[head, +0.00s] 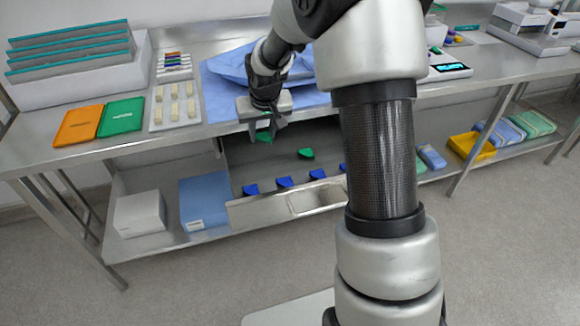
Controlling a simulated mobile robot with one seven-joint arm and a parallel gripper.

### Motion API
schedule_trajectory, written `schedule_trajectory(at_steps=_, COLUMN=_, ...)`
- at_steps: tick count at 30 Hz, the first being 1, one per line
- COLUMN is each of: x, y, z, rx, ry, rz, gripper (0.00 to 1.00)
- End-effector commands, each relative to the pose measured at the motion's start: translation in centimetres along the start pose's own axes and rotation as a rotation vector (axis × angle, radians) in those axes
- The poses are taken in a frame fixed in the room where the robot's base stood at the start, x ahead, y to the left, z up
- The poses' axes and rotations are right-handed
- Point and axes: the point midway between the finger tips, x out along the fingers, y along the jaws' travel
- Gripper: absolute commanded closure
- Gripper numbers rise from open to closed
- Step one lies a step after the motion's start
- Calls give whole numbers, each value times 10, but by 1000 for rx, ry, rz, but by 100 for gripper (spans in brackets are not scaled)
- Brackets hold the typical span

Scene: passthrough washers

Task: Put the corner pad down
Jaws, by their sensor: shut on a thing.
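My gripper (266,127) points down just in front of the table's front edge, above an open drawer. It is shut on a green corner pad (264,137), which hangs below the fingers and is partly hidden by them. A second green corner pad (306,153) lies in the grey drawer (246,167), to the right of and below my gripper. Several blue corner pads (284,182) stand in a row along the drawer's front. My arm hides the right end of the drawer.
Blue wrap (221,88) lies on the steel table behind my gripper. A tray of pale blocks (174,105), a green card (121,117) and an orange card (79,125) lie to the left. The lower shelf holds a white box (139,214) and a blue pack (205,202).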

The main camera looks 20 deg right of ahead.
Motion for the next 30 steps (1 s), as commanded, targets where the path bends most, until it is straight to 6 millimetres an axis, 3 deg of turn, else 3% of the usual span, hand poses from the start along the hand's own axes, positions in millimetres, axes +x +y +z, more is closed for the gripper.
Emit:
schedule_trajectory(at_steps=9, x=54, y=0, z=18, rx=2, ry=-2, rz=-2, gripper=89)
schedule_trajectory(at_steps=16, x=70, y=-1, z=26, rx=2, ry=-1, rz=-2, gripper=89)
schedule_trajectory(at_steps=21, x=93, y=-1, z=36, rx=0, ry=-3, rz=-2, gripper=89)
schedule_trajectory(at_steps=30, x=97, y=0, z=36, rx=2, ry=1, rz=-1, gripper=89)
